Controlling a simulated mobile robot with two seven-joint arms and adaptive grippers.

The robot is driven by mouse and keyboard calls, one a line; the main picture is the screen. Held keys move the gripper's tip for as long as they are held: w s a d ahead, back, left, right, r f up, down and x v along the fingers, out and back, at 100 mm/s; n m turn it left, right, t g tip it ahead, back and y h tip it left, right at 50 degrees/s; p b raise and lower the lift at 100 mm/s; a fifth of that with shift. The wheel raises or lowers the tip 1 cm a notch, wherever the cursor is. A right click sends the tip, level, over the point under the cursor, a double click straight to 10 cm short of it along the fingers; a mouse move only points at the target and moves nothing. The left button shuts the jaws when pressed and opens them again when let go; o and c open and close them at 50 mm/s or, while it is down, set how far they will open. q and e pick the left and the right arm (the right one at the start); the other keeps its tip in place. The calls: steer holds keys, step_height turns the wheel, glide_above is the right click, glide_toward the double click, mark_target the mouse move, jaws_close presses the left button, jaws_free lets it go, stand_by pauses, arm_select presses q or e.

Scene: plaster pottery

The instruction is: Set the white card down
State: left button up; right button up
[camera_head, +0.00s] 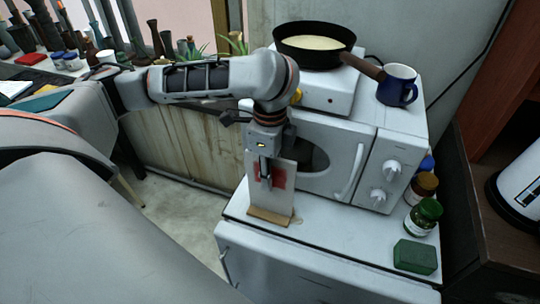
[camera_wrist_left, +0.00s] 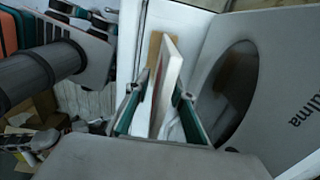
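The white card (camera_head: 277,193), with a red patch on its face, stands nearly upright on the white cabinet top in front of the microwave. Its lower edge is at a narrow wooden strip (camera_head: 270,217); I cannot tell whether it rests there. My left gripper (camera_head: 265,178) points down at the card, with one finger in front of its face. In the left wrist view the card (camera_wrist_left: 168,82) shows nearly edge-on between the two fingers, which are closed in on it, with the wooden strip (camera_wrist_left: 154,52) beyond. My right gripper is not in view.
The white microwave (camera_head: 333,158) stands right behind the card. A pan (camera_head: 314,47) and blue mug (camera_head: 398,86) are on top. A green-lidded jar (camera_head: 423,216) and green box (camera_head: 415,257) stand at the right. The cabinet top (camera_head: 335,240) is clear between card and box.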

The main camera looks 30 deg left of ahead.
arm_select(q)
step_height(320, 180, up, 11)
steer(key=shift+r, duration=0.2)
stand_by(0.4)
stand_by(0.4)
